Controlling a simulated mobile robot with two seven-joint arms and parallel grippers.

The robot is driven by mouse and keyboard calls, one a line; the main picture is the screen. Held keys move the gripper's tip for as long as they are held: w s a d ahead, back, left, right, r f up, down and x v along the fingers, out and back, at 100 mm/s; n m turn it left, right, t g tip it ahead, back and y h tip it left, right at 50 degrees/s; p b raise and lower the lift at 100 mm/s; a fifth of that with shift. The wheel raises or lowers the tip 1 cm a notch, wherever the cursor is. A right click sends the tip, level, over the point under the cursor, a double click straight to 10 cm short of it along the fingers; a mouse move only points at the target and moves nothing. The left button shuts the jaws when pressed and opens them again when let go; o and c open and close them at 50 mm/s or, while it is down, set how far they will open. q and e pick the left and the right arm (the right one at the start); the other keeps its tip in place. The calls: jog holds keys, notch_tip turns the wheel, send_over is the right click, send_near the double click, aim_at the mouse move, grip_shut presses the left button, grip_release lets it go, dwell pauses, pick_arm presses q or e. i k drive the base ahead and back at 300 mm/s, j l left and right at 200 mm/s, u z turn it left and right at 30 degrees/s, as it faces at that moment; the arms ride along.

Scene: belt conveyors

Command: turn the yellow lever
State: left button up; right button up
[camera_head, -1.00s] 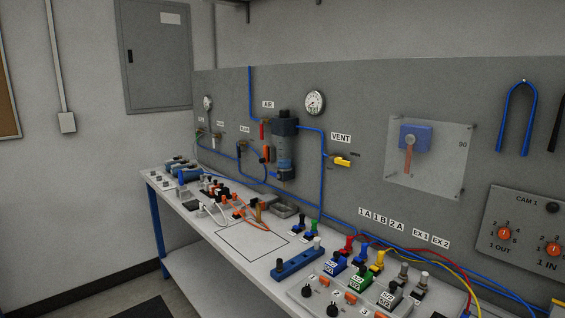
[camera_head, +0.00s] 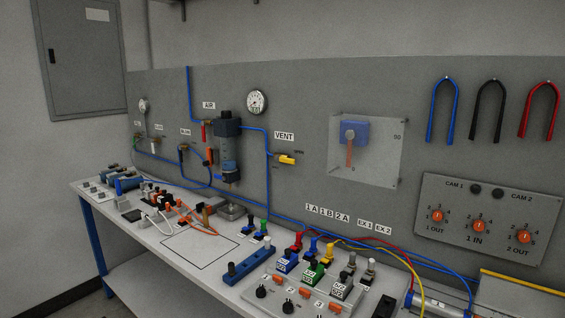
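A small yellow lever (camera_head: 287,159) sticks out from the grey back panel, just below the VENT label (camera_head: 284,136). It lies roughly level, pointing right, beside the blue air tube that runs down the panel. A yellow-topped switch (camera_head: 327,253) also stands among the coloured switches on the bench. Neither of my grippers shows in the head view.
A filter unit (camera_head: 229,150) and a gauge (camera_head: 257,101) are on the panel left of the lever. The bench (camera_head: 183,273) below holds switches, cables and a blue rail (camera_head: 249,266). A clear cover (camera_head: 378,150) is to the right.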

aim_at(278, 158)
jog(key=i+j+u, duration=0.1)
jog(key=u, duration=0.25)
jog(key=i+j+u, duration=0.15)
jog(key=j+u, duration=0.2)
jog(key=i+j+u, duration=0.1)
jog(key=u, duration=0.25)
jog(key=i, duration=0.05)
